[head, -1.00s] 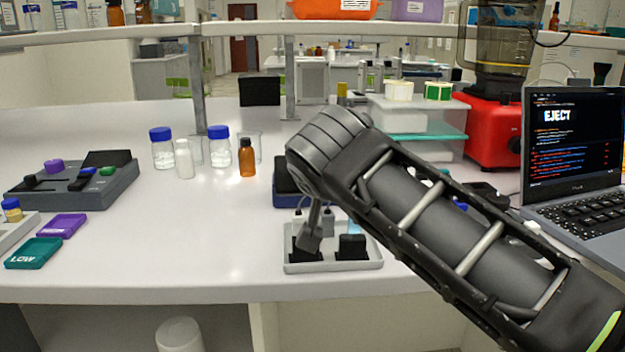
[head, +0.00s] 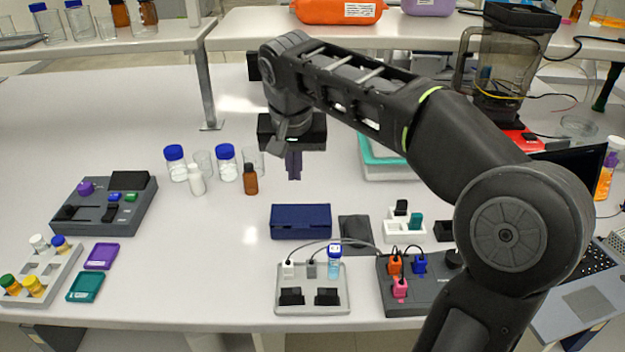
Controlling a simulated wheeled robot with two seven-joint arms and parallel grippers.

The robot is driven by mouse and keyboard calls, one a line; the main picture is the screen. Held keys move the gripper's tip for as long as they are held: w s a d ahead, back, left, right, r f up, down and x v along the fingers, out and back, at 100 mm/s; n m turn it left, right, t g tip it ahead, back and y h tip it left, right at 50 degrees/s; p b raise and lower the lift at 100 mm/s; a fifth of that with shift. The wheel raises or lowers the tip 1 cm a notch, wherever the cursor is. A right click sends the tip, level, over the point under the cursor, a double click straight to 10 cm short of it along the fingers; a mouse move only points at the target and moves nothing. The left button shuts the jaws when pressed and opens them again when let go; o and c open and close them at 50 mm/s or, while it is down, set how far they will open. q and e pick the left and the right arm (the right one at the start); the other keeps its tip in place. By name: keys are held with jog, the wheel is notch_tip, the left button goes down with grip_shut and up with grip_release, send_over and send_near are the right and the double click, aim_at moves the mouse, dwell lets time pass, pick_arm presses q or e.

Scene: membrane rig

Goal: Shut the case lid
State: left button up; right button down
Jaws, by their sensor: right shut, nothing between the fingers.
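The dark blue case (head: 301,222) lies on the white bench in the middle of the head view. Its lid looks down flat over the case, with no open inside showing; whether it is fully latched cannot be told. My right gripper (head: 294,172) points down with its fingers together and empty. In the picture it is just above the case, apart from it, with bench showing between. My left gripper is not in view.
A dark grey pad (head: 355,229) lies right of the case. A tray (head: 312,304) with plugs and a vial stands in front. A power strip (head: 415,297) and laptop (head: 580,295) are at right.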

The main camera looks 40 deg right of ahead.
jog(key=s, duration=0.1)
send_near(301, 226)
jog(key=shift+g, duration=0.3)
jog(key=x, duration=0.5)
jog(key=shift+w+d+f+p, duration=0.25)
jog(key=shift+w+p, duration=0.15)
jog(key=shift+f, duration=0.45)
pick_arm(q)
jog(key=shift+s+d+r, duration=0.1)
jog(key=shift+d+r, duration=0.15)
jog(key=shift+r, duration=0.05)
pick_arm(e)
jog(key=shift+f, duration=0.1)
